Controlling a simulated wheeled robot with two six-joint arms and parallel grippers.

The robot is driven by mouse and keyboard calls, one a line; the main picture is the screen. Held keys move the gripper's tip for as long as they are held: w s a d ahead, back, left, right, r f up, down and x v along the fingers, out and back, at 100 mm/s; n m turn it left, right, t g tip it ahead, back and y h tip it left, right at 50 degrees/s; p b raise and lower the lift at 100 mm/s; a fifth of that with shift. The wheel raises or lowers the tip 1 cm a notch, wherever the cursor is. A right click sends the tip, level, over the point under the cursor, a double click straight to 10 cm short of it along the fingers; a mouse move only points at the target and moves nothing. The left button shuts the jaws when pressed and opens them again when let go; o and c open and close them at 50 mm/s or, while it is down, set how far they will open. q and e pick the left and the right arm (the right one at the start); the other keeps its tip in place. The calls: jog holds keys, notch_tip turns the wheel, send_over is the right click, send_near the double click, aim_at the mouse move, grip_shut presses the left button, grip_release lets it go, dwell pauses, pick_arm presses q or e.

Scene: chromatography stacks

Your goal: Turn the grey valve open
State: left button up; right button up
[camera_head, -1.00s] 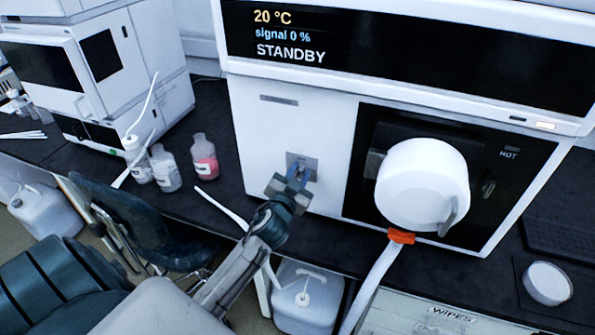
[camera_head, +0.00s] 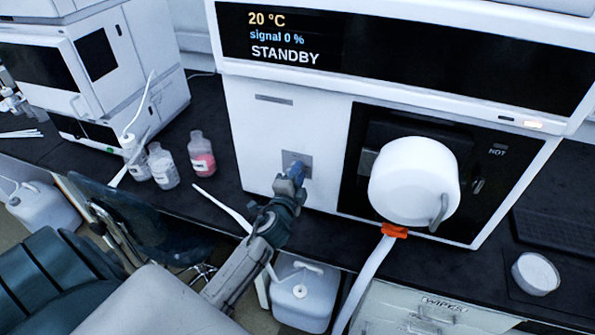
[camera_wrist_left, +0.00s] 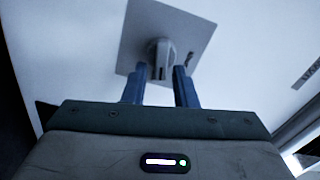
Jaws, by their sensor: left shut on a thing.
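The grey valve is a small grey handle (camera_wrist_left: 161,60) on a square grey plate (camera_wrist_left: 196,32) on the white instrument front. In the left wrist view the plate looks tilted relative to my gripper, while the handle lines up with the fingers. My left gripper (camera_head: 296,172) is at the valve, its blue fingers (camera_wrist_left: 159,83) on either side of the handle and shut on it. In the head view the fingers hide the handle, and only part of the plate (camera_head: 303,157) shows. My right gripper is not in view.
The instrument (camera_head: 262,130) reads STANDBY, signal 0 %. Right of the valve is a black panel with a white round part (camera_head: 412,182) marked HOT nearby. Bottles (camera_head: 163,167) stand on the bench to the left. A white tube (camera_head: 222,208) lies near my arm.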

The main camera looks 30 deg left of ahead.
pick_arm(q)
jog(key=shift+f+m, duration=0.25)
jog(key=shift+m, duration=0.95)
jog(key=o, duration=0.7)
jog(key=shift+c, duration=0.2)
jog(key=b+v, duration=0.2)
jog(key=v, duration=0.9)
jog(key=shift+b, duration=0.3)
